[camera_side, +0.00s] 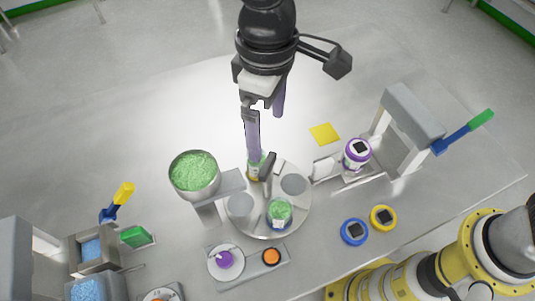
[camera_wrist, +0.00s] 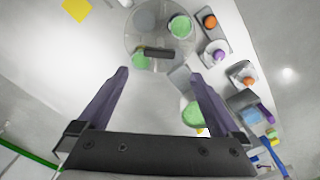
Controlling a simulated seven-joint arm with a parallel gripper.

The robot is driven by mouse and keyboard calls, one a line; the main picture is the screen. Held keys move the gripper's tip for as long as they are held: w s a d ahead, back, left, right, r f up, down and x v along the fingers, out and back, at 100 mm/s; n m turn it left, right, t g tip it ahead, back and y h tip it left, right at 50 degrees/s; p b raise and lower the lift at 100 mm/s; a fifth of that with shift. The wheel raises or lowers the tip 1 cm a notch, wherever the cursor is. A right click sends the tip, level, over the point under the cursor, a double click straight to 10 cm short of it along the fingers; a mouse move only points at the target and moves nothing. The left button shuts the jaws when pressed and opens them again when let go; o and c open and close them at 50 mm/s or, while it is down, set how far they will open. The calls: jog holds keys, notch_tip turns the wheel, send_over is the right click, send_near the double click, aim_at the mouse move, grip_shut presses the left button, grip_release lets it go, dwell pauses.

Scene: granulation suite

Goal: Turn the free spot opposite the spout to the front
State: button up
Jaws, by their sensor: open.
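A round grey turntable (camera_side: 303,206) stands below my gripper. A free grey spot (camera_side: 293,184) is on its right, across from another grey spot (camera_side: 240,205) beside the spout (camera_side: 222,184). A jar with green content (camera_side: 279,213) stands on the front part; another jar (camera_side: 254,174) at the back is partly hidden by my gripper. A dark upright handle (camera_side: 267,167) rises from the turntable and shows as a bar in the wrist view (camera_wrist: 158,53). My gripper (camera_wrist: 157,73) is open and empty, with purple fingers pointing down near the handle; contact cannot be told.
A hopper of green granules (camera_side: 194,172) stands left of the turntable. A gate-like grey frame (camera_side: 412,114) and a purple-ringed jar (camera_side: 357,153) stand right. Blue (camera_side: 354,232) and yellow (camera_side: 383,218) rings lie front right. A plate with an orange knob (camera_side: 271,257) lies in front.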

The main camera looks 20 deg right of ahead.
aim_at(268, 163)
notch_tip(268, 163, down, 10)
jog(key=shift+r, duration=0.25)
grip_shut()
dwell(0.6)
